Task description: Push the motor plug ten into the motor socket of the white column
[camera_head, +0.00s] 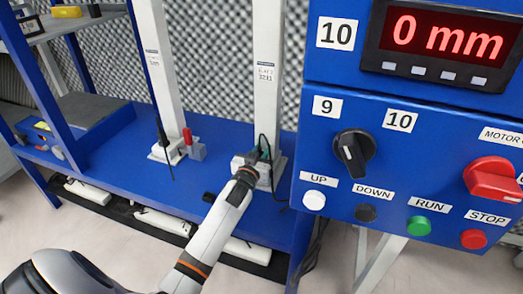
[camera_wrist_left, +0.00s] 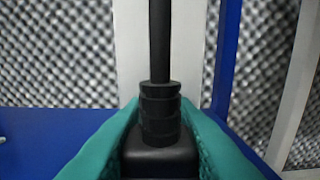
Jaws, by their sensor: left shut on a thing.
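My left gripper (camera_head: 260,156) is at the foot of the right-hand white column (camera_head: 267,75). In the left wrist view its teal fingers (camera_wrist_left: 160,142) are shut on a black plug (camera_wrist_left: 160,155) with a ribbed collar. The plug's black cable (camera_wrist_left: 160,45) runs straight up in that view. The white base (camera_head: 280,172) of the column is partly hidden behind the gripper. The motor socket and the plug's front end are hidden, so I cannot tell whether they touch. My right gripper is not in view.
A second white column (camera_head: 162,75) stands to the left, with a grey block with a red part (camera_head: 193,147) at its foot. Both columns stand on a blue table (camera_head: 120,145). A blue control panel (camera_head: 400,180) with knobs and a 0 mm display (camera_head: 445,37) fills the right.

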